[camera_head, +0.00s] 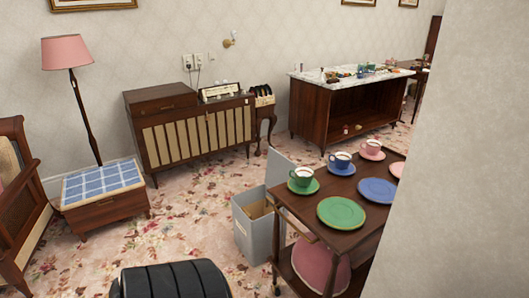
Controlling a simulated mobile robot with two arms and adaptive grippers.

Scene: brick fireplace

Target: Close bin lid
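A grey rectangular bin (257,232) stands on the carpet just left of the tea trolley. Its top is open and its brownish inside shows. A flat grey panel, which looks like its lid (279,167), stands upright at the bin's back edge. The trolley hides the bin's right side and part of the lid. Neither of my grippers is in view.
The dark wooden trolley (350,236) carries cups and plates close to the bin. A pale wall (468,170) blocks the right side. A tiled low table (104,190) and a sideboard (196,135) stand left and behind. Floral carpet (190,215) left of the bin is clear.

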